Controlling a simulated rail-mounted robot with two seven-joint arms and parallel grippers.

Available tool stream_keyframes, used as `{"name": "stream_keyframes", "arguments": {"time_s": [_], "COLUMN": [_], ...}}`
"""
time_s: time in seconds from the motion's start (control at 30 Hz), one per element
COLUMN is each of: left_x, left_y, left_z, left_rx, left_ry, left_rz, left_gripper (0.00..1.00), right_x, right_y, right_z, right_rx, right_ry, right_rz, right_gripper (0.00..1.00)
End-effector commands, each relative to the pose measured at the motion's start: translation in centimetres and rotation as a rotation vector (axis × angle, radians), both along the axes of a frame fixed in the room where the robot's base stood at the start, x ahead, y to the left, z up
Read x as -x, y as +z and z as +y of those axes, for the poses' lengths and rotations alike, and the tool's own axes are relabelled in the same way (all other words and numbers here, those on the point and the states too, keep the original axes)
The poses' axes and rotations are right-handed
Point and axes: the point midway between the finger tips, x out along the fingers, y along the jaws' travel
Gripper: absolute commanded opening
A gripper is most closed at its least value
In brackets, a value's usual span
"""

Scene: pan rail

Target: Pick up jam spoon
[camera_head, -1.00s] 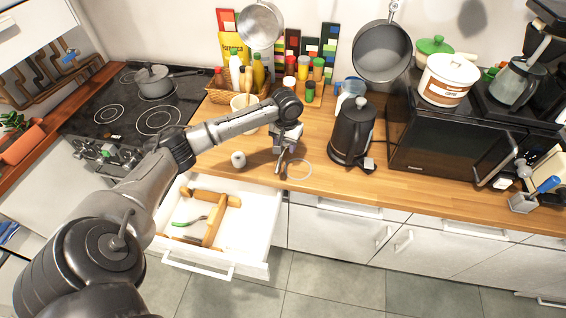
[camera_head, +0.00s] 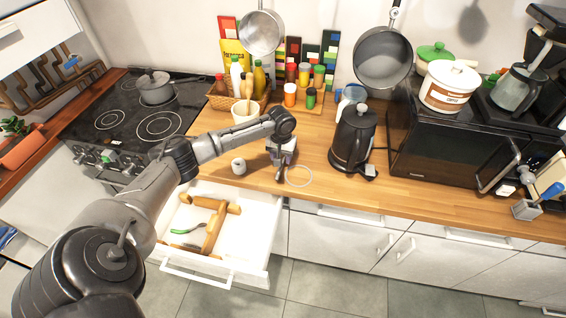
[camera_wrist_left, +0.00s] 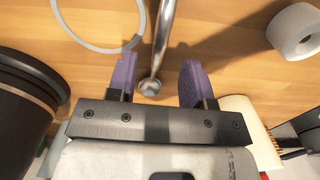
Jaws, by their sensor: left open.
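A shiny metal rod with a rounded end, apparently the jam spoon (camera_wrist_left: 161,45), is on the wooden counter in the left wrist view. Its far part runs out of the picture at the top. My left gripper (camera_wrist_left: 158,78) is open, with one purple finger on each side of the rod's rounded end. I see a gap on both sides and cannot tell how high the fingers are over the counter. In the head view my left gripper (camera_head: 281,162) is low over the counter near its front edge and mostly hides the spoon.
A white ring (camera_head: 298,177) lies beside the gripper. A small white cylinder (camera_head: 238,166) stands to its left and a black kettle (camera_head: 352,135) to its right. Below the counter, an open drawer (camera_head: 262,232) holds a rolling pin and utensils. A utensil pot (camera_head: 245,112) stands behind.

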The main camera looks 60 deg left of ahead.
Motion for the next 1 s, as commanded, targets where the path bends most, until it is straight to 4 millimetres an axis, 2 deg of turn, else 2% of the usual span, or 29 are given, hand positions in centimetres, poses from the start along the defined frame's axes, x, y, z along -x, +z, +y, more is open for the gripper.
{"name": "stream_keyframes", "arguments": {"time_s": [0.3,0.67,1.0], "left_x": [-0.1,-0.1,-0.1], "left_y": [-3.9,-4.5,-4.4], "left_z": [0.1,0.1,0.1], "left_rx": [0.000,-0.001,-0.001], "left_ry": [-0.001,-0.001,-0.001], "left_rz": [0.001,0.001,0.001], "left_gripper": [0.47,0.47,0.14], "right_x": [0.0,0.0,0.0], "right_y": [0.2,0.2,0.2], "right_z": [0.2,0.2,0.0], "right_rx": [-0.008,-0.008,0.000], "right_ry": [-0.006,-0.006,0.000], "right_rz": [0.000,0.001,0.001], "right_gripper": [0.43,0.43,0.43]}}
